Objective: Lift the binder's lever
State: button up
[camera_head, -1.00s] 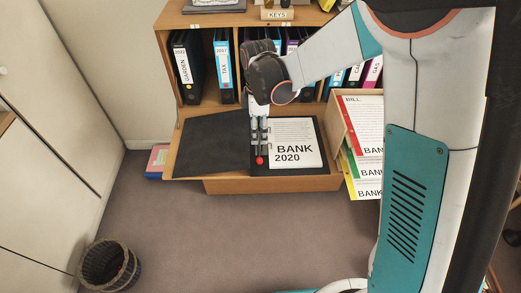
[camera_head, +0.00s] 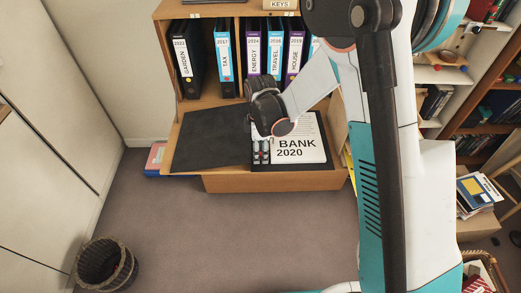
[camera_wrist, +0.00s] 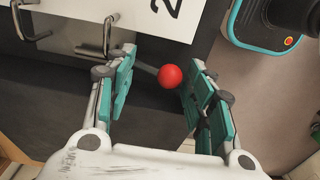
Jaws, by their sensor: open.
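The binder (camera_head: 212,143) lies open on the pulled-out wooden ledge, its black cover to the left and a stack of pages marked BANK 2020 (camera_head: 298,150) to the right. In the wrist view, the lever's red ball (camera_wrist: 170,76) sits between the two teal fingers of my open gripper (camera_wrist: 162,82), with visible gaps and no clear contact. A dark lever rod runs from the ball toward the metal rings (camera_wrist: 105,40).
Upright binders (camera_head: 225,60) stand on the shelf behind. The wooden ledge (camera_head: 275,182) has open carpet in front. A wastebasket (camera_head: 105,264) stands at the lower left. My arm covers much of the right side.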

grip_shut()
jog(key=shift+w+r+g+p, duration=0.15)
jog(key=shift+w+r+g, duration=0.45)
jog(key=shift+r+g, duration=0.45)
jog(key=shift+w+r+g+p, duration=0.15)
jog(key=shift+w+r+g, duration=0.5)
jog(key=shift+g, duration=0.7)
jog(key=shift+s, duration=0.1)
